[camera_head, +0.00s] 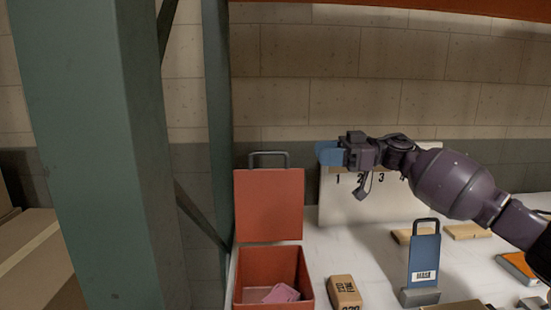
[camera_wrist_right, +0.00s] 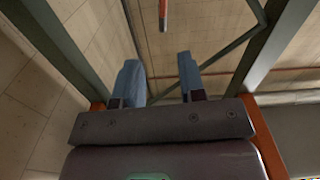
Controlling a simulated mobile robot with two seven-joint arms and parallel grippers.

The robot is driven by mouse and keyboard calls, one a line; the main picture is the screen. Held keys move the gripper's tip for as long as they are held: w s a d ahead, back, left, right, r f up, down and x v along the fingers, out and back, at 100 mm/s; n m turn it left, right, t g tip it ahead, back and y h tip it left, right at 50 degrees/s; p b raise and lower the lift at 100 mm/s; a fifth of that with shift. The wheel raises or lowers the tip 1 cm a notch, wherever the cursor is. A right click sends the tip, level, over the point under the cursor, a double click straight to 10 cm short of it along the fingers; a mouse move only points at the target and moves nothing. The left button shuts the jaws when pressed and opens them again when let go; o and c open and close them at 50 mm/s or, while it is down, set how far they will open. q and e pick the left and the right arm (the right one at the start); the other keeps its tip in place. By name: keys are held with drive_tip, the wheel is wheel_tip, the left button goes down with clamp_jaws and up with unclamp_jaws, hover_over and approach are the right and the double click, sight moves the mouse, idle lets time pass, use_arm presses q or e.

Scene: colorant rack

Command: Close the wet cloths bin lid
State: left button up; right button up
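The red bin (camera_head: 248,272) stands on the white surface with its lid (camera_head: 269,206) open and upright at the back. A dark handle (camera_head: 269,155) sits on the lid's top edge. Pink cloths (camera_head: 281,293) lie inside the bin. My right gripper (camera_head: 328,153) is in the air to the right of the lid's handle, apart from it, with blue fingers pointing left. In the right wrist view its two fingers (camera_wrist_right: 160,82) are spread with nothing between them. A thin red strip (camera_wrist_right: 163,14) shows beyond them, perhaps the lid seen edge-on. My left gripper is not in view.
A green rack post (camera_head: 100,150) stands at the left. A white numbered panel (camera_head: 345,205) is behind my right gripper. A cardboard-coloured block (camera_head: 345,291), a blue plate with a handle (camera_head: 424,255) and an orange-topped block (camera_head: 518,267) stand to the right of the bin.

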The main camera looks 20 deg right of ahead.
sight(280, 153)
drive_tip(key=x, duration=1)
drive_tip(key=shift+s+a, duration=0.1)
drive_tip(key=shift+a, duration=0.1)
clamp_jaws()
